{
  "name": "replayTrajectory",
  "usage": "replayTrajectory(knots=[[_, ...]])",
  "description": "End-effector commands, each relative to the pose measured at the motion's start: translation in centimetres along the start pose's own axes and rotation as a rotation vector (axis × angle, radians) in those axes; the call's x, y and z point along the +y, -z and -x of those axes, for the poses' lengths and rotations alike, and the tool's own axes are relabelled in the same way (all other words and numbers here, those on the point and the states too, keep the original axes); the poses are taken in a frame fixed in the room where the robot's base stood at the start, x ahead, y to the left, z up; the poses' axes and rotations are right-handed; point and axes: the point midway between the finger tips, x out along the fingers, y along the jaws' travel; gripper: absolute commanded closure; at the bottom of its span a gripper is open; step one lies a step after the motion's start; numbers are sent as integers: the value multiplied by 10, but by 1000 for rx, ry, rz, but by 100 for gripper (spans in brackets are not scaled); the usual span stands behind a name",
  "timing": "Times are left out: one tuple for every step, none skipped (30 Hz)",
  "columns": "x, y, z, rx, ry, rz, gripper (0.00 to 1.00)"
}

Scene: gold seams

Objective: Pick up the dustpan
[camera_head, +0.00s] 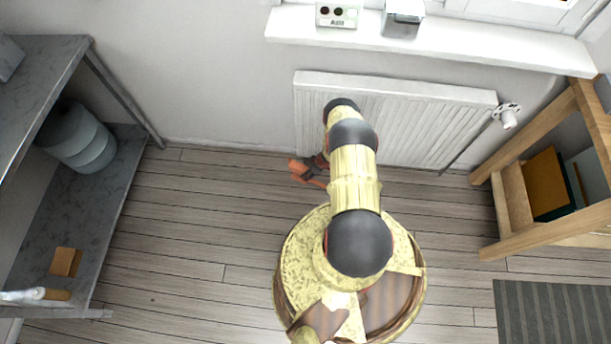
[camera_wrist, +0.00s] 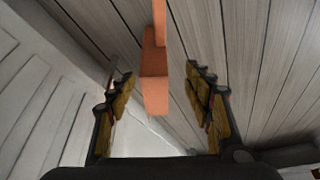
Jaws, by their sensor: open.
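An orange-brown object, which I take to be the dustpan (camera_head: 297,169), shows by the floor just left of my arm, in front of the radiator. My arm hides part of it. In the wrist view the dustpan (camera_wrist: 155,88) is a narrow strip at the top and a wider block below, lying between my two fingers in the picture. My gripper (camera_wrist: 158,72) is open, with gaps on both sides and no visible contact. In the head view my gripper (camera_head: 317,164) is dark and mostly hidden beside the object. I cannot tell the depth between them.
A white radiator (camera_head: 430,125) stands on the wall close behind my arm, below a window sill (camera_head: 450,48). A grey metal shelf (camera_head: 125,170) with a bucket (camera_head: 78,140) is at left. A wooden rack (camera_head: 515,195) is at right. The plank floor (camera_head: 190,215) between is clear.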

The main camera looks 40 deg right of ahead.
Motion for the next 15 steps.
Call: replayTrajectory(knots=[[-1,-2,-8,0,1,2,48],[0,-1,-12,0,1,2,48],[0,-1,-16,0,0,1,48],[0,-2,-19,-1,0,0,48],[0,-2,-22,-1,0,0,48],[0,-2,-25,-2,0,1,48],[1,-3,-28,-2,0,1,48],[2,-3,-30,-2,-1,0,48],[4,-3,-35,-1,-2,1,48],[5,-4,-40,-1,-2,1,48],[6,-5,-45,-2,-1,1,48],[7,-6,-50,-2,-1,0,48],[8,-6,-54,-2,-1,0,48],[8,-6,-58,-3,-1,1,48],[8,-6,-63,-3,-1,0,48]])
